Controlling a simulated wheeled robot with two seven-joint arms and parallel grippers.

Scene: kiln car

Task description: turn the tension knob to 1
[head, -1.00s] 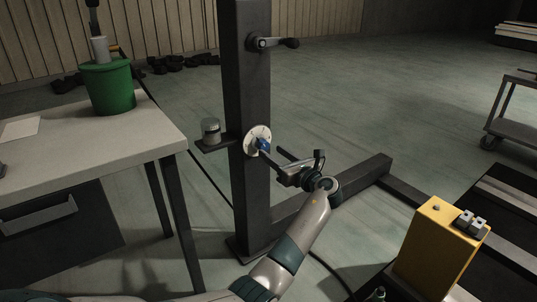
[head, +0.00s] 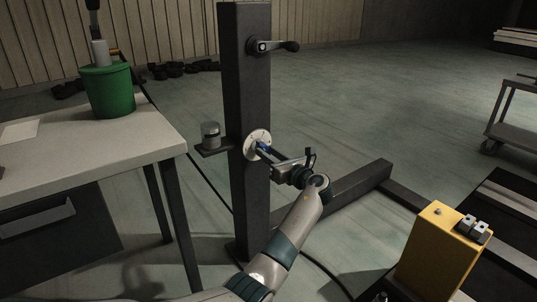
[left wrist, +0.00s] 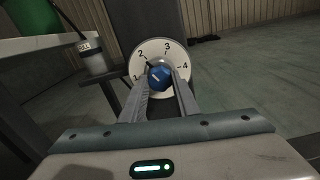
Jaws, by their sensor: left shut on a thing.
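The tension knob (left wrist: 159,77) is blue and sits at the centre of a round white dial (left wrist: 149,48) marked 1 to 4. The dial (head: 251,153) is on the dark post, facing my arm. A small dark pointer at the knob's upper left appears to point near 2; its exact setting is hard to tell. My left gripper (head: 266,150) is shut on the knob, with one finger on each side in the left wrist view (left wrist: 161,82). The fingers partly hide the knob and the lower dial. My right gripper is not in view.
The dark post (head: 249,85) carries a crank handle (head: 276,46) above and a small shelf (head: 215,149) with a grey canister (head: 211,135). A workbench (head: 150,145) with a green bucket (head: 108,92) stands left. A yellow box (head: 436,255) is at lower right.

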